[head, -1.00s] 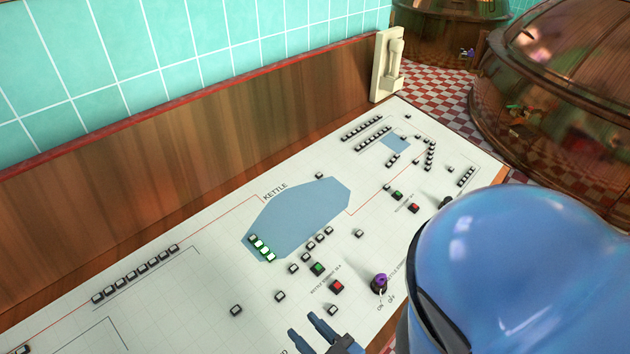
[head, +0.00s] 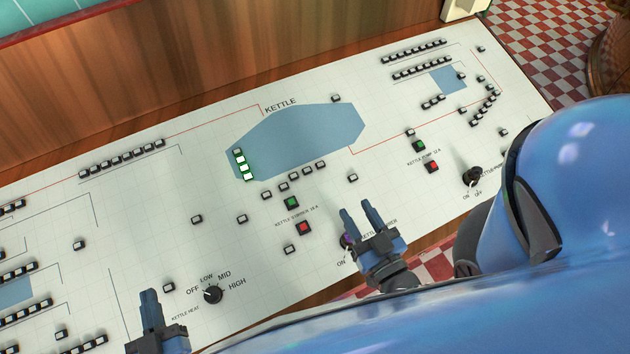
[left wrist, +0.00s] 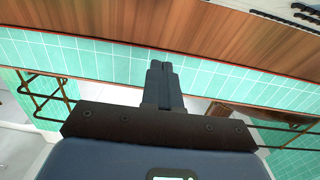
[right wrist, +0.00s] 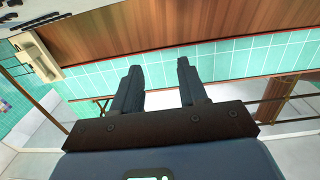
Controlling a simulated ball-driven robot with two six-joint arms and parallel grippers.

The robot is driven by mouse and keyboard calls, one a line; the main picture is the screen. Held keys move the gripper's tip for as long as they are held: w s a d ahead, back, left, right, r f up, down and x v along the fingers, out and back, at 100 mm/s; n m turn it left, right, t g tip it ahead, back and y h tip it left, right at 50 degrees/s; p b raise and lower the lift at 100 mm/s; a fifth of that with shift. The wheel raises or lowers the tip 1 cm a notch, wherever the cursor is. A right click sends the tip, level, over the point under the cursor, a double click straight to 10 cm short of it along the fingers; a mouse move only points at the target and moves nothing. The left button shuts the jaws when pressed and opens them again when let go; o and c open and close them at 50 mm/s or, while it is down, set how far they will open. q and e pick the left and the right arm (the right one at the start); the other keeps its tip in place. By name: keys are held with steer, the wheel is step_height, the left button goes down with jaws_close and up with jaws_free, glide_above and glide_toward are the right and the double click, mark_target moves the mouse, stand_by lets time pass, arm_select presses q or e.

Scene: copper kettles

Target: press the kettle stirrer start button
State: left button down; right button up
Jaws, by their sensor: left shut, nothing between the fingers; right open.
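A green button (head: 291,203) sits on the sloping white panel, below the blue kettle shape, with a red button (head: 304,228) just below it. The small print beside them seems to read kettle stirrer. My right gripper (head: 357,207) is open and empty, to the right of both buttons and apart from them. Its spread fingers also show in the right wrist view (right wrist: 155,70). My left gripper (head: 150,298) is shut and empty at the lower left, well away from the green button. Its closed fingers show in the left wrist view (left wrist: 163,70).
A second green button (head: 419,147) and red button (head: 432,167) lie further right, near a black knob (head: 473,176). A heat knob (head: 213,294) stands between my grippers. Small keys dot the panel (head: 210,180).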

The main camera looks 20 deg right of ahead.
arm_select(q)
steer(key=shift+a+f, duration=0.1)
steer(key=shift+a, duration=0.1)
arm_select(e)
steer(key=shift+a+r, duration=0.1)
steer(key=shift+a, duration=0.05)
steer(key=o, duration=0.4)
steer(key=shift+c, duration=0.2)
steer(key=shift+o, duration=0.5)
step_height(320, 180, up, 2)
steer(key=shift+r+p, duration=0.25)
steer(key=shift+p, duration=0.95)
arm_select(q)
steer(key=w+d+f+m+g+h+p, duration=0.25)
steer(key=w+d+m+g+h, duration=0.3)
steer(key=w+d+m, duration=0.7)
steer(key=d+r+m+g+h+p, duration=0.2)
steer(key=d+m+g, duration=0.3)
steer(key=d, duration=1.6)
steer(key=m, duration=0.3)
steer(key=shift+s+r, duration=0.15)
steer(key=shift+s, duration=0.2)
arm_select(e)
step_height(320, 180, up, 5)
steer(key=shift+f, duration=0.1)
